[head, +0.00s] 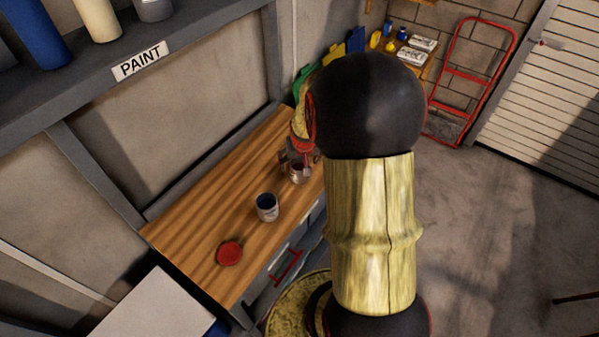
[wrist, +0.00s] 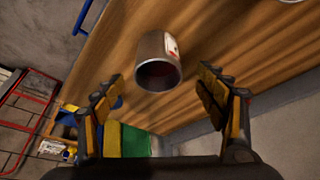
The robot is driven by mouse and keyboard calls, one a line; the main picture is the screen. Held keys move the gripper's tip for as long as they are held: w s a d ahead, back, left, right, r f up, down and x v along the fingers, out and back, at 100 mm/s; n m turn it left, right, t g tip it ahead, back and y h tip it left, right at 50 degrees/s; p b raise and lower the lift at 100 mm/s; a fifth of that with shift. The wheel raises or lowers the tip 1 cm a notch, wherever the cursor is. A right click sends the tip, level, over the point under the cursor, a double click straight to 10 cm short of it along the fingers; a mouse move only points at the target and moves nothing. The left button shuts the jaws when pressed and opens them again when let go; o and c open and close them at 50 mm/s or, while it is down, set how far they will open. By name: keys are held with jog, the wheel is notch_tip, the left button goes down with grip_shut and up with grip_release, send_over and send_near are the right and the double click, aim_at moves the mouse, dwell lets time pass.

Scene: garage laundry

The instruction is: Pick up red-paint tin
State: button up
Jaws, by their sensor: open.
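A grey metal tin with a red mark on its label (wrist: 158,58) stands on the wooden workbench, which also shows in the head view (head: 190,240). It is likely the red-paint tin; its open mouth looks dark inside. In the head view the tin (head: 299,174) stands beside my gripper (head: 287,158), which my arm partly hides. In the wrist view my gripper (wrist: 161,80) is open, with a finger on each side of the tin and gaps between. I cannot tell how deep the tin sits between the fingers.
A paint shelf (head: 85,75) hangs above at left. A red hand truck (head: 470,80) leans at the back wall. Open floor lies at right.

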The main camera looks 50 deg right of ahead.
aim_at(300, 166)
jog(key=x, duration=0.3)
jog(key=b+x, duration=0.1)
jog(key=shift+s+f, duration=0.25)
jog(key=shift+w+d+f, duration=0.15)
jog(key=shift+w+f, duration=0.05)
jog(key=shift+f, duration=0.05)
jog(key=shift+c, duration=0.2)
jog(key=c, duration=1.4)
jog(key=shift+r, duration=0.15)
jog(key=shift+c, duration=0.3)
